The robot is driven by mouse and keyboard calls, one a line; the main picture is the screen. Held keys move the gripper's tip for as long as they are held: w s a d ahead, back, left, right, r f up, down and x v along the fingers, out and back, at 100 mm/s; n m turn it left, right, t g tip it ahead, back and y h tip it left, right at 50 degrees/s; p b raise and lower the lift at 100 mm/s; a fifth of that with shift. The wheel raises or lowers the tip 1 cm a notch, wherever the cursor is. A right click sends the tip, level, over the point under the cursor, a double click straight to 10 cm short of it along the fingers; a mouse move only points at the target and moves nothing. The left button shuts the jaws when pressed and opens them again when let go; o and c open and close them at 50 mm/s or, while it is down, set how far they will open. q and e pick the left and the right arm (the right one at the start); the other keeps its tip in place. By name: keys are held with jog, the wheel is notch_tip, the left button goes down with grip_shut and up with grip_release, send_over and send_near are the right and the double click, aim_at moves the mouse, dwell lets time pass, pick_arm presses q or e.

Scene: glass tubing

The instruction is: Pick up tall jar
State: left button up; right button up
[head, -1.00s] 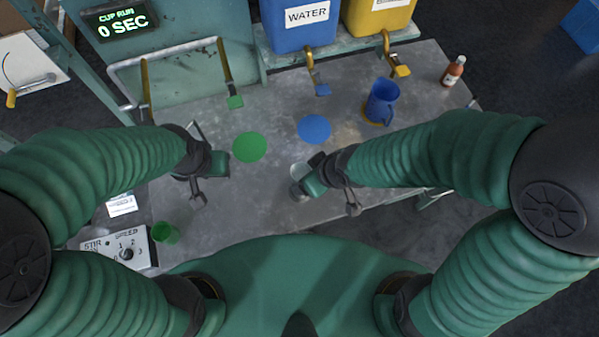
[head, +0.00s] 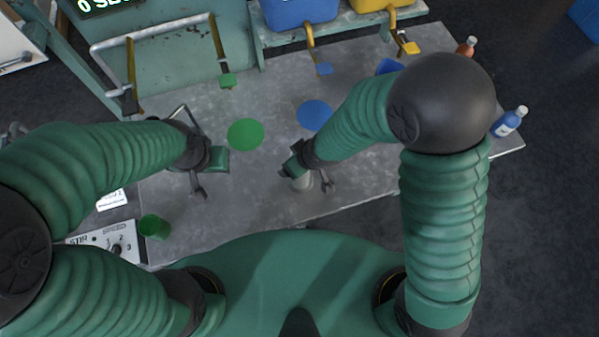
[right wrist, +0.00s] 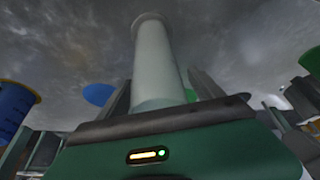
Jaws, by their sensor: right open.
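The tall jar is a pale, grey-white cylinder. In the right wrist view the tall jar (right wrist: 160,60) stands between the two dark fingers of my right gripper (right wrist: 160,92), which are open on either side of it. In the head view the jar (head: 302,184) shows only in part, beneath my right gripper (head: 308,172), which hides the rest. I cannot tell whether the fingers touch it. My left gripper (head: 205,176) is over the left part of the table, apart from the jar; its jaw opening is unclear.
The grey metal table (head: 260,205) holds a green disc (head: 246,134), a blue disc (head: 314,115) and a green cup (head: 155,227). A blue jug (head: 388,67) is partly behind my right arm. A stirrer box (head: 105,243) is lower left.

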jog(key=shift+s+d, duration=0.1)
jog(key=shift+d, duration=0.05)
jog(key=shift+c, duration=1)
jog(key=shift+d, duration=0.1)
jog(key=c, duration=0.5)
grip_shut()
jog(key=shift+r, duration=0.15)
